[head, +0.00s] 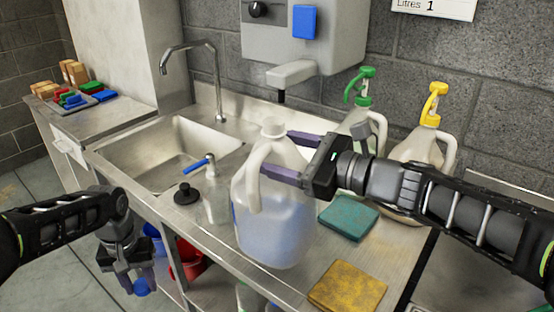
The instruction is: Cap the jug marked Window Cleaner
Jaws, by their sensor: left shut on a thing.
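A clear jug (275,225) with bluish liquid and a pale handle stands upright on the steel counter. Its neck (273,128) shows no cap. Its label is turned away, so I cannot read its marking. My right gripper (285,152) comes from the right, with its purple fingers spread on either side of the jug's upper part; whether they press on it is unclear. My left gripper (140,278) points down at the lower left, in front of the counter edge. It is shut on a small blue thing (141,288), which looks like a cap and is partly hidden.
A teal sponge (348,218) and a yellow sponge (347,286) lie to the right. Jugs with green (364,88) and yellow (433,105) tops stand behind. The sink (170,150) is at the left.

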